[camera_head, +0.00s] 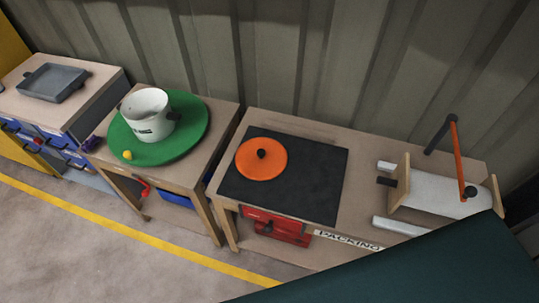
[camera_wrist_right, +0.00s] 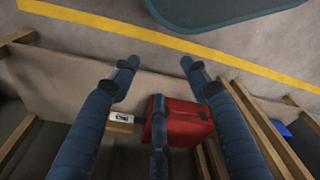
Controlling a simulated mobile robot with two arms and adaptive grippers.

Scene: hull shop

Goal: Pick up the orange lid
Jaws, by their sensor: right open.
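The orange lid (camera_head: 261,159) is a flat round disc with a dark knob in its middle. It lies on a black mat (camera_head: 318,187) on the packing bench, in the head view. My right gripper (camera_wrist_right: 158,85) shows in the right wrist view with its dark blue fingers spread apart and nothing between them. Beyond the fingers are a red box (camera_wrist_right: 182,122) and the floor; the lid is not visible in that view. Neither gripper shows in the head view, so the right gripper's distance from the lid cannot be told.
Left of the lid, a white pot (camera_head: 148,115) stands on a green round board (camera_head: 195,137) with a small yellow ball. A roll dispenser with an orange arm (camera_head: 458,155) stands at the bench's right. A grey tray (camera_head: 54,82) is far left. A corrugated wall rises behind.

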